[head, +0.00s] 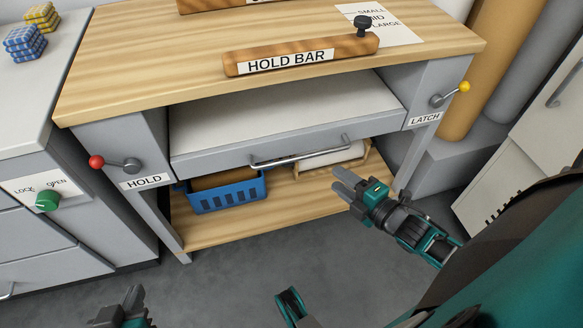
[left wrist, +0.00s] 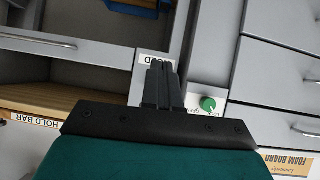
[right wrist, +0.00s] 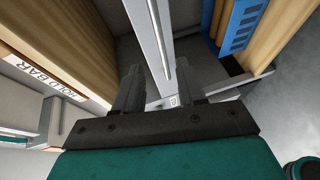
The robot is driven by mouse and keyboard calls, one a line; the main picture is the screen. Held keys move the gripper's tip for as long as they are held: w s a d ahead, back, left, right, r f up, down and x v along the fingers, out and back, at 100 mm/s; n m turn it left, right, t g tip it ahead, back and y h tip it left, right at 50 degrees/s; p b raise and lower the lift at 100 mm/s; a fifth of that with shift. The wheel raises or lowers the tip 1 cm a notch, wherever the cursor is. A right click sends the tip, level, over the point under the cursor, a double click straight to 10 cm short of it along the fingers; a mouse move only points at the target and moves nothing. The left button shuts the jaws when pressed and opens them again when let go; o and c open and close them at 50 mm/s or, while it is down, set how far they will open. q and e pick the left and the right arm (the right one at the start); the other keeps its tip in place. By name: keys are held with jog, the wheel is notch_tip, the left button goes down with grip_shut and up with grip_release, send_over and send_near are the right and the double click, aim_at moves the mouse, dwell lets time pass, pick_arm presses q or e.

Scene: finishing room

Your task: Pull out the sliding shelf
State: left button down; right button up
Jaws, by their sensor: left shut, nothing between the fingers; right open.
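The sliding shelf (head: 285,112) has a pale top and a grey front with a long metal handle (head: 300,158). It sits under the wooden worktop. The red-knobbed HOLD lever (head: 131,165) is on the left post and the yellow-knobbed LATCH lever (head: 438,100) on the right post. My right gripper (head: 341,182) is open and empty, below the handle's right end and apart from it. In the right wrist view, the shelf front (right wrist: 140,20) lies ahead of the open fingers. My left gripper (head: 134,292) is shut and empty at the lower left, away from the shelf.
A wooden HOLD BAR (head: 300,54) with a dark knob lies on the worktop (head: 150,50). Below the shelf, a blue basket (head: 228,194) and a rack with a pale roll (head: 328,156) stand on a lower board. A green LOCK/OPEN knob (head: 47,199) is on the left cabinet. Floor in front is clear.

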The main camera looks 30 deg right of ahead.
aim_at(306, 155)
jog(key=b+x, duration=0.4)
jog(key=x, duration=0.8)
jog(key=shift+w+a, duration=0.1)
jog(key=shift+w, duration=0.3)
pick_arm(q)
jog(key=shift+w+d+f+h, duration=0.2)
jog(key=shift+d+f+h, duration=0.2)
jog(key=shift+d+f, duration=0.4)
pick_arm(e)
jog(key=shift+w, duration=0.1)
jog(key=shift+c, duration=0.3)
pick_arm(q)
jog(key=shift+a+f, duration=0.1)
jog(key=shift+f, duration=0.05)
pick_arm(e)
grip_shut()
